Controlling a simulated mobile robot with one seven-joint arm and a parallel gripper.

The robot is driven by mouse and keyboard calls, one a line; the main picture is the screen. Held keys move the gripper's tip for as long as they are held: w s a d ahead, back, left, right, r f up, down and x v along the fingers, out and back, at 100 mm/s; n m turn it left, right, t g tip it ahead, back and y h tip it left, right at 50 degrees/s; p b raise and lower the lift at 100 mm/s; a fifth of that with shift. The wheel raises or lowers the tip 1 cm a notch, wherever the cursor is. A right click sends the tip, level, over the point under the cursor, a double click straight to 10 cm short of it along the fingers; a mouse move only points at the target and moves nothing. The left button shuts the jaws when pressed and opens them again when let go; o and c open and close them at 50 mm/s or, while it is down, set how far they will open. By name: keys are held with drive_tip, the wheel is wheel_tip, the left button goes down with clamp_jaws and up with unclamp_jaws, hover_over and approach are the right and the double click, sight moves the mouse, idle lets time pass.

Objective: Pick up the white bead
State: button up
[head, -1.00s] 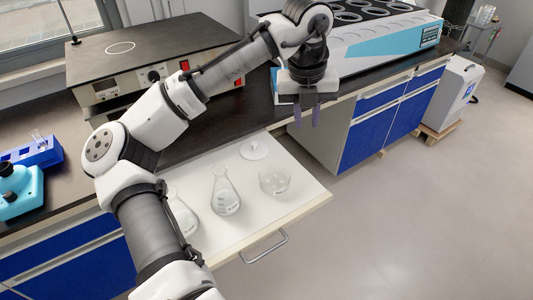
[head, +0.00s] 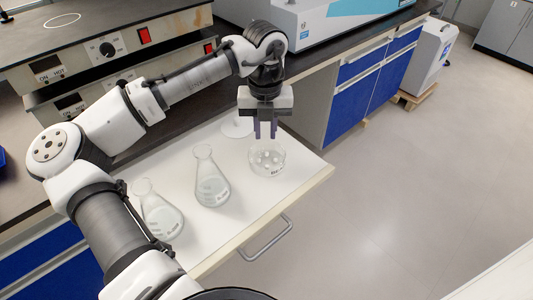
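Several small white beads (head: 268,158) lie in a clear glass beaker (head: 266,163) on the white pull-out shelf (head: 290,192). No single bead stands out at this size. My gripper (head: 265,136) points down just above the beaker, its two dark fingers apart with nothing visible between them. The fingertips look close to the beaker's rim; I cannot tell whether they are inside it.
Two glass flasks stand left of the beaker, one in the middle (head: 211,182) and one nearer (head: 158,212). A white round object (head: 236,127) lies behind, partly covered by my gripper. Hot plates (head: 110,50) stand at the back left.

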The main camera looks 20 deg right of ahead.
sight(267, 153)
drive_tip(key=shift+s+f, duration=0.15)
drive_tip(key=shift+f, duration=1.35)
drive_tip(key=shift+s+f, duration=0.15)
drive_tip(key=shift+f, duration=1.3)
clamp_jaws()
